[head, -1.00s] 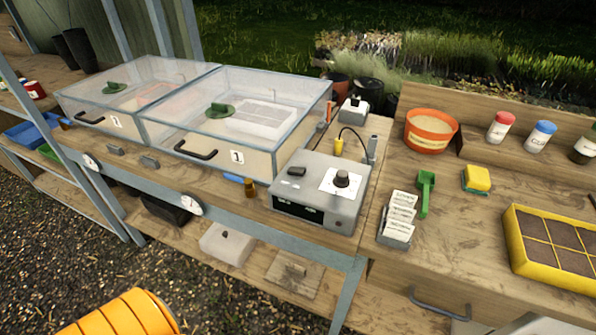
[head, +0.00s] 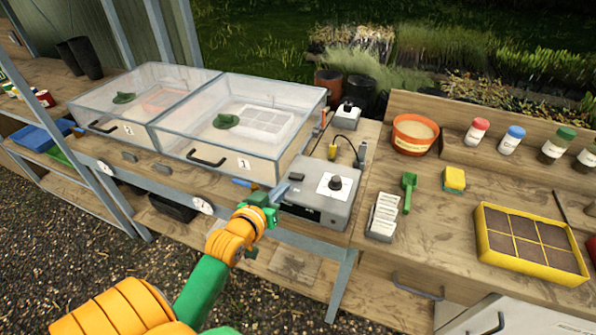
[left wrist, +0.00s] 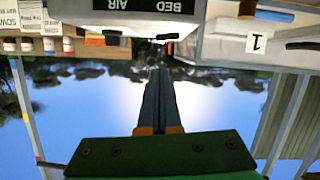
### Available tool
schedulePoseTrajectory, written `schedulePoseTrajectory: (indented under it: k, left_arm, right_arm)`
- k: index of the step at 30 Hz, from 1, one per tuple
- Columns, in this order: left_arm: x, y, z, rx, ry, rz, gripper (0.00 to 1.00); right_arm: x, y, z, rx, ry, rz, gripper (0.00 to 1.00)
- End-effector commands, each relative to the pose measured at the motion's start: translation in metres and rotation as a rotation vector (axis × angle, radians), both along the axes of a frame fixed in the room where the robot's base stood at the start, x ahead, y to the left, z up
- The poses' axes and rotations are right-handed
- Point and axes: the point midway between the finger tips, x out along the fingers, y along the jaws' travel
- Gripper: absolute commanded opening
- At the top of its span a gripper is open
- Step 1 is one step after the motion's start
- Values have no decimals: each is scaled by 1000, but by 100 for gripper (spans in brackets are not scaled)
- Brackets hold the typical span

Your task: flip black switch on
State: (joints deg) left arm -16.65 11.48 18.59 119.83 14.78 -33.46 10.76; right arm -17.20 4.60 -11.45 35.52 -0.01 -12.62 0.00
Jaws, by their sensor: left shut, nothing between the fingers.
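The grey control box (head: 318,200) stands on the bench, with a black switch (head: 296,176) at the left of its top and a black knob (head: 336,182) on a white plate to the right. My left gripper (head: 281,190) is shut and empty, at the box's front left corner, its fingers pointing toward the switch side. In the left wrist view, which is upside down, the shut fingers (left wrist: 159,75) point up at the box with its BED AIR label (left wrist: 150,6). A small dark part there (left wrist: 167,36) looks like the switch. Contact cannot be told. My right gripper is not in view.
Clear-lidded propagator 1 (head: 262,97) stands close left of the box. A rack of white labels (head: 383,216) and a green scoop (head: 408,190) lie to the right. A small white device (head: 347,116) and cables sit behind the box.

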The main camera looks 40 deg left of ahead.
Motion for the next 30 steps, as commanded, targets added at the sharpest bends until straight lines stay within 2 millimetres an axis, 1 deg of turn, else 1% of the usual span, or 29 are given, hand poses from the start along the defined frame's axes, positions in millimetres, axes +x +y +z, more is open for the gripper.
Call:
schedulePoseTrajectory:
  k: [1, 3, 4, 13, 16, 20, 30]
  left_arm:
    - [0, 1, 15, 3, -24, 0, 0]
    - [0, 1, 26, 5, -45, 1, 0]
    - [0, 1, 29, 5, -51, 1, 0]
    - [1, 1, 29, 6, -55, 1, 0]
    - [7, 2, 28, 6, -55, 1, 0]
    - [29, 7, 24, 7, -54, 1, 0]
    - [99, 21, 5, 7, -54, 2, 0]
  right_arm:
    - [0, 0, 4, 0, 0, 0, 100]
    - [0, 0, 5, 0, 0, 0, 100]
    - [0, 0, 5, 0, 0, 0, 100]
    - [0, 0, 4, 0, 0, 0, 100]
    - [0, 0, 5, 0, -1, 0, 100]
    - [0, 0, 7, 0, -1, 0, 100]
    - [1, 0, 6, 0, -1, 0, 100]
